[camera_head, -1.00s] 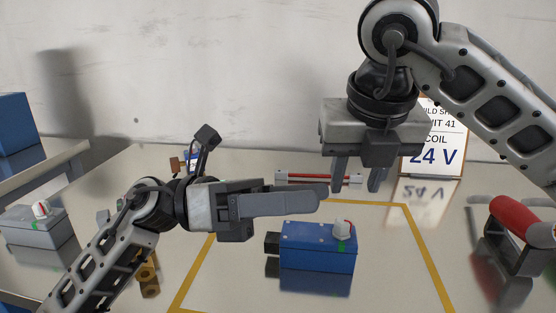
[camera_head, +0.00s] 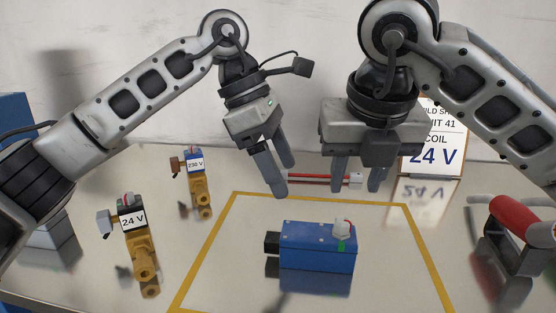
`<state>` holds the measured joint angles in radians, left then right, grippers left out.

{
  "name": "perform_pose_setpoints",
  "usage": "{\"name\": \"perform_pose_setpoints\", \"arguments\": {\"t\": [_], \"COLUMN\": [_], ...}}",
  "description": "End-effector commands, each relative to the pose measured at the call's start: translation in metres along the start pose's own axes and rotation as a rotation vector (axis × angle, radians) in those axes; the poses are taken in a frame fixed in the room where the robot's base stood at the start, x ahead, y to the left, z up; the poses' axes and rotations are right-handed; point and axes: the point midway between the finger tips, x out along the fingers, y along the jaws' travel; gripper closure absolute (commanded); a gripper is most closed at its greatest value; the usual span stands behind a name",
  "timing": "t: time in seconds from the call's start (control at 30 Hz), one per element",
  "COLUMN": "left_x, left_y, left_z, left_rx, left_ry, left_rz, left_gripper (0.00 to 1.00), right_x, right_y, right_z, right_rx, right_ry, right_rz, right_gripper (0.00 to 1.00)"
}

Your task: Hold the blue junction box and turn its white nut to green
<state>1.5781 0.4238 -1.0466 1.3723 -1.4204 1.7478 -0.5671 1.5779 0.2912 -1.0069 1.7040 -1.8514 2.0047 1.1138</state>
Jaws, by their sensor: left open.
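The blue junction box (camera_head: 305,246) lies on the table inside a yellow outline, with a black plug-like end on its left. Its white nut (camera_head: 341,228) sits on top near the right end. A small red mark shows beside the nut, and a green mark (camera_head: 341,246) is on the box just below it. My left gripper (camera_head: 280,180) is open and empty, pointing down above and behind the box's left end. My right gripper (camera_head: 357,182) has its fingers apart, empty, above and behind the nut. Neither gripper touches the box.
Two brass valves, labelled 24 V (camera_head: 136,255) and 230 V (camera_head: 199,190), stand at left. A red bar (camera_head: 320,179) lies behind the box. A 24 V sign (camera_head: 436,140) stands at the back right; a red-handled tool (camera_head: 515,222) is at right. The outlined area around the box is clear.

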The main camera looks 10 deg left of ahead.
Motion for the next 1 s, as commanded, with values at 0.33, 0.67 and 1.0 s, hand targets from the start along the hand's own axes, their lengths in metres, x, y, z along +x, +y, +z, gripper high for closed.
{"name": "perform_pose_setpoints", "arguments": {"t": [0.33, 0.67, 1.0], "left_x": [0.033, 0.099, 0.147], "left_y": [0.001, 0.001, 0.003], "left_z": [-0.003, -0.004, -0.005], "left_rx": [-0.008, -0.006, -0.007], "left_ry": [0.028, 0.025, 0.024], "left_rz": [0.003, 0.003, 0.006], "left_gripper": [0.25, 0.25, 0.25], "right_x": [0.000, 0.000, 0.000], "right_y": [0.000, 0.000, 0.000], "right_z": [0.000, 0.000, 0.000], "right_rx": [0.000, 0.000, 0.000], "right_ry": [0.000, 0.000, 0.000], "right_rz": [0.000, 0.000, 0.000], "right_gripper": [0.64, 0.64, 0.64]}}
